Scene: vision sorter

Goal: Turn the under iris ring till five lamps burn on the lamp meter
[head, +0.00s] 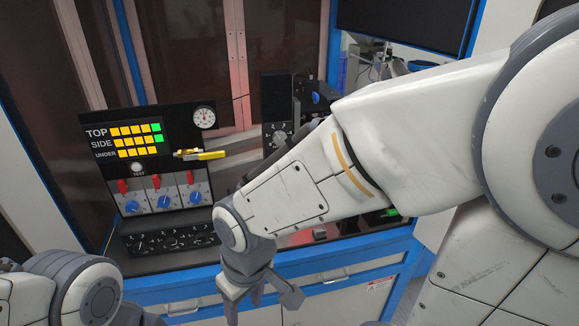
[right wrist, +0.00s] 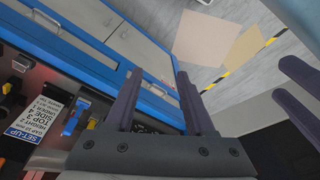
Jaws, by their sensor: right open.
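The lamp meter (head: 136,140) is on the black panel at the left of the head view, with rows marked TOP, SIDE and UNDER. Its UNDER row shows several yellow lamps; the TOP and SIDE rows each end in a green one. I cannot single out the under iris ring; my right arm covers part of the bench. My right gripper (head: 260,300) hangs in front of the bench's blue front edge, open and empty. In the right wrist view its fingers (right wrist: 160,85) are apart with nothing between them. My left gripper is out of view.
Below the meter are red switches (head: 158,183) and blue knobs (head: 163,202). A yellow-handled part (head: 205,155) sticks out right of the meter, below a round gauge (head: 204,117). A set-up card (right wrist: 22,130) lies at the left of the wrist view.

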